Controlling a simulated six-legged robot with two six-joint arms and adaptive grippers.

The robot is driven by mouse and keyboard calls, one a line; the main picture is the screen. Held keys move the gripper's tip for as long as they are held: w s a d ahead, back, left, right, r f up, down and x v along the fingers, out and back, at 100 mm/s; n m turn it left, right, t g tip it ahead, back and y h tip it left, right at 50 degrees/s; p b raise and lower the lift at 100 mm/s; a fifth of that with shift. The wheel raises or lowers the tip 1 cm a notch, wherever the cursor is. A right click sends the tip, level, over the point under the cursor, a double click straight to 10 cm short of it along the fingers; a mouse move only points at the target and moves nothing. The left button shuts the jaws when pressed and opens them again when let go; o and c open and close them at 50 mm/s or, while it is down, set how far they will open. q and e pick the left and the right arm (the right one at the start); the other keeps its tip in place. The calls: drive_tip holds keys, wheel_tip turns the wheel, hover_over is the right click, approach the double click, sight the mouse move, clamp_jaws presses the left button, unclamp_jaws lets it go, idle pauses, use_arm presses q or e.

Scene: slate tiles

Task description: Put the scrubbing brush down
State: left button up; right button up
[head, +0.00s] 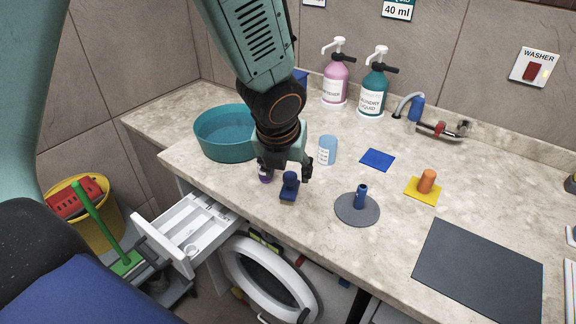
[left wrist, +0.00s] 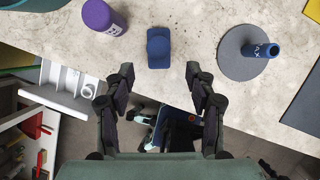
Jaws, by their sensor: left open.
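The scrubbing brush (head: 289,188) is dark blue with a rounded knob handle. It rests on the stone counter (head: 330,243) close to the front edge. It also shows in the left wrist view (left wrist: 159,47), beyond the fingertips, with bare counter around it. My left gripper (head: 287,172) is open and empty, its fingers apart on either side of the brush's line. In the left wrist view the open fingers (left wrist: 159,76) do not touch the brush. My right gripper is not in view.
A purple bottle (left wrist: 104,18) stands left of the brush, partly hidden by my gripper in the head view. A grey disc (head: 345,212) with a blue peg lies to the right. A teal basin (head: 225,145) is behind left. An open drawer (head: 180,240) juts out below.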

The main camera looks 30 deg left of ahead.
use_arm(q)
drive_tip(key=shift+p+v, duration=2.05)
drive_tip(key=shift+v, duration=0.4)
drive_tip(key=shift+s+f, duration=0.1)
drive_tip(key=shift+s, duration=0.05)
